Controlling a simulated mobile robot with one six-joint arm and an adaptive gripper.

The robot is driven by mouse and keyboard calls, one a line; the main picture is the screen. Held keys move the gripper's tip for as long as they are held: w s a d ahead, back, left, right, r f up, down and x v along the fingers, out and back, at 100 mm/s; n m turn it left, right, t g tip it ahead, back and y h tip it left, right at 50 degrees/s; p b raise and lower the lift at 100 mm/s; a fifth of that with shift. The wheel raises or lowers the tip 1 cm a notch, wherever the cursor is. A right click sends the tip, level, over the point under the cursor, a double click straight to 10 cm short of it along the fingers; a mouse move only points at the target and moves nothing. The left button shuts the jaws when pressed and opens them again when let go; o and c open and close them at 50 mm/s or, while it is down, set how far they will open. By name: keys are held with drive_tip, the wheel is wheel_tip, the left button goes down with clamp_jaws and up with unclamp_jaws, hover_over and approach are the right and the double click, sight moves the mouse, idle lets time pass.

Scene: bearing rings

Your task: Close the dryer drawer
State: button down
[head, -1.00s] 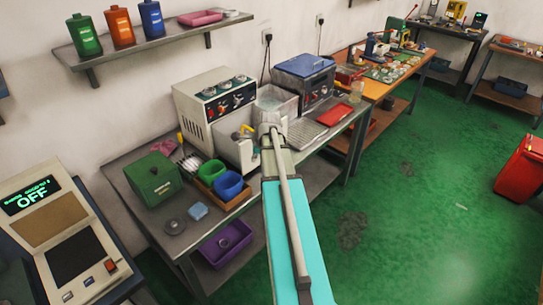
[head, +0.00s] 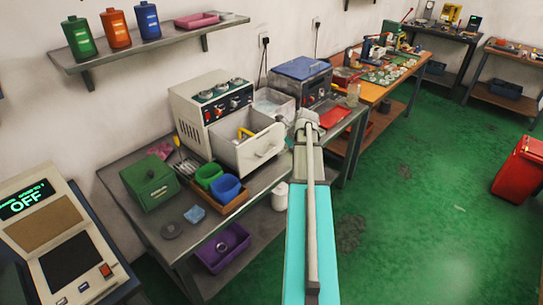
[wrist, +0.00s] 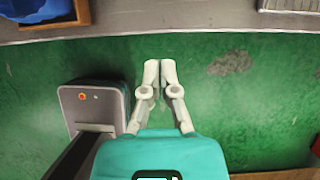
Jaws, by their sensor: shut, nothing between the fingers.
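The white machine with several knobs (head: 212,98), which I take for the dryer, stands on the grey bench. Something yellow shows at the drawer's inner edge. My gripper is shut and empty in the wrist view (wrist: 159,68), over green floor just off the bench's front edge. In the head view my arm's end is right of the drawer front, apart from it in the picture; the fingertips are hidden there. The drawer is not in the wrist view.
A blue-lidded machine (head: 302,80) and a clear bin (head: 273,103) stand behind and to the right. The floor in front is open.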

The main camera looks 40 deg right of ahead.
drive_tip(key=shift+w+f, duration=0.1)
drive_tip(key=shift+f, duration=0.1)
drive_tip(key=w+f+b, duration=0.7)
drive_tip(key=w+b, duration=0.1)
drive_tip(key=shift+a+f, duration=0.4)
idle(0.6)
drive_tip(key=shift+a, duration=0.1)
